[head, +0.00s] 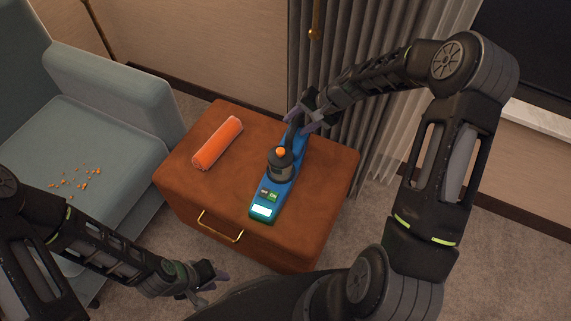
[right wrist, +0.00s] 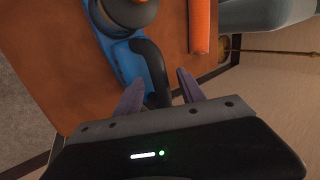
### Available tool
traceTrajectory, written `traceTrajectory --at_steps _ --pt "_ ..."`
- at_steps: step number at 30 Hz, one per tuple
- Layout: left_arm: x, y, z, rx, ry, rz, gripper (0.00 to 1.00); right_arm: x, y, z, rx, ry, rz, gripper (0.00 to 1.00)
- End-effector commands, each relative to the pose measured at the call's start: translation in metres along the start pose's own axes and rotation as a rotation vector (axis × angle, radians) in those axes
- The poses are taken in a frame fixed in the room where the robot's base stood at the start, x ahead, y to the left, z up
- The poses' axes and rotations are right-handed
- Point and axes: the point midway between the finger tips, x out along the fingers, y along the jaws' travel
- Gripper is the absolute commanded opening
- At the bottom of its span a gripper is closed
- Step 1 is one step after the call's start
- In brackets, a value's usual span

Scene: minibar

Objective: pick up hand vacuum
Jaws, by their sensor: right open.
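The hand vacuum (head: 285,165) has a dark round body with an orange button and a dark curved handle. It rests with a long blue base (head: 262,202) on the brown ottoman; the base has a lit white panel and small OFF/ON markings at its near end. My right gripper (head: 308,124) is open at the far end of the vacuum. In the right wrist view, the dark handle (right wrist: 153,72) comes down between the two open fingers (right wrist: 160,88); I cannot tell if they touch it. My left gripper (head: 207,285) hangs low in front of the ottoman, empty, its fingers apart.
A rolled orange towel (head: 217,143) lies on the brown ottoman (head: 190,178), left of the vacuum. A blue-grey armchair (head: 105,130) with crumbs (head: 75,180) on its seat stands at left. Grey curtains (head: 345,150) hang close behind the ottoman on the right.

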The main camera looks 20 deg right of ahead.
Motion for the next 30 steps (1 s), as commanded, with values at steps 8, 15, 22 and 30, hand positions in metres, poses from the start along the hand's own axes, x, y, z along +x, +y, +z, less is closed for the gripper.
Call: traceTrajectory --at_steps 8,15,22,30 --pt "0.0019 -0.0007 0.0 0.0 0.0 0.0 0.32 0.0172 -0.0005 -0.0004 0.0 0.001 -0.001 0.47" --pt "0.0019 -0.0007 0.0 0.0 0.0 0.0 0.32 0.017 -0.0005 -0.0002 -0.001 0.001 0.0 0.47" --pt "0.0019 -0.0008 0.0 0.0 0.0 0.0 0.32 0.0169 -0.0005 -0.0001 -0.001 0.0 0.0 0.47" --pt "0.0019 -0.0007 0.0 0.0 0.0 0.0 0.32 0.0169 -0.0005 -0.0001 -0.001 0.0 0.0 0.26"
